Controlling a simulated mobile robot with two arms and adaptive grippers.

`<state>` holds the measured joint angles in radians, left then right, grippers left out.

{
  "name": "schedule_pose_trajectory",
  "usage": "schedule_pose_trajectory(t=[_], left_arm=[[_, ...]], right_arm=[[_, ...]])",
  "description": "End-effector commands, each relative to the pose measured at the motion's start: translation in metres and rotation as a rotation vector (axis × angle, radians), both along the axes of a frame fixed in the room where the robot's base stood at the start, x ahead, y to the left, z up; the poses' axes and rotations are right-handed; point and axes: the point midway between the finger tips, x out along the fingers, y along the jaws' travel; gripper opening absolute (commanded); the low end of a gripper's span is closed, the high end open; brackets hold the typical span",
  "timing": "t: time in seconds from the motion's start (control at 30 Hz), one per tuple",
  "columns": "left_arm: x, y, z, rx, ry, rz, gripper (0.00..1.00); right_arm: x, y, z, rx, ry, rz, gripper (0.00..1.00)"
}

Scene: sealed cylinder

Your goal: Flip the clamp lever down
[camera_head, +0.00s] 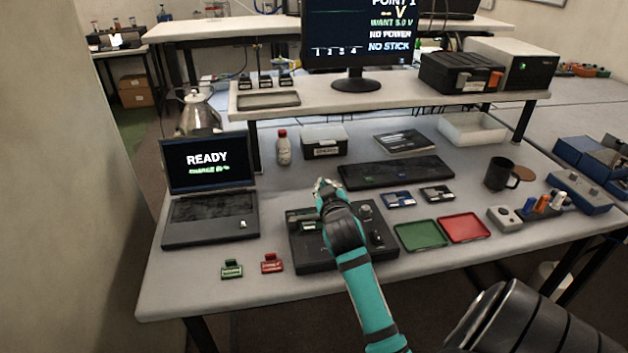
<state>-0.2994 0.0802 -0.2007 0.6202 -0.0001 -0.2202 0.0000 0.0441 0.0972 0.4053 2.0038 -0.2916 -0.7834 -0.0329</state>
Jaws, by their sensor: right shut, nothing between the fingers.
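A dark flat fixture (309,258) lies on the desk in front of the keyboard. A small dark part with a pale, greenish label (309,226) sits on its left half. A knob-like part (366,211) and another small dark part (377,238) stand on its right side. I cannot tell which part is the clamp lever; my right gripper and wrist cover the middle of the fixture. My right gripper (324,186) is shut and empty, above the fixture's back edge in the picture. I cannot tell whether it touches anything. My left gripper is not in view.
A laptop (210,218) reading READY stands left. A green tray (421,235) and a red tray (464,228) lie right of the fixture. A keyboard (395,172) is behind, and a black mug (500,174) at right. Green (231,270) and red (271,264) pieces lie front left.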

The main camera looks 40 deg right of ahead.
Motion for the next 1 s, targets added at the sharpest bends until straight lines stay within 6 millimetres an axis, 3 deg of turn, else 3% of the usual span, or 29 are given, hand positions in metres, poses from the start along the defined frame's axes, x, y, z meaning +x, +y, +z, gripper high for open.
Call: schedule_pose_trajectory(t=[0.5,1.0], left_arm=[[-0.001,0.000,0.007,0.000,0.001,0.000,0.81],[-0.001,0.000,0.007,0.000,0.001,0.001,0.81]], right_arm=[[-0.016,-0.026,-0.036,0.293,-0.178,-0.001,0.00],[-0.018,-0.029,-0.044,0.348,-0.212,0.001,0.00]])
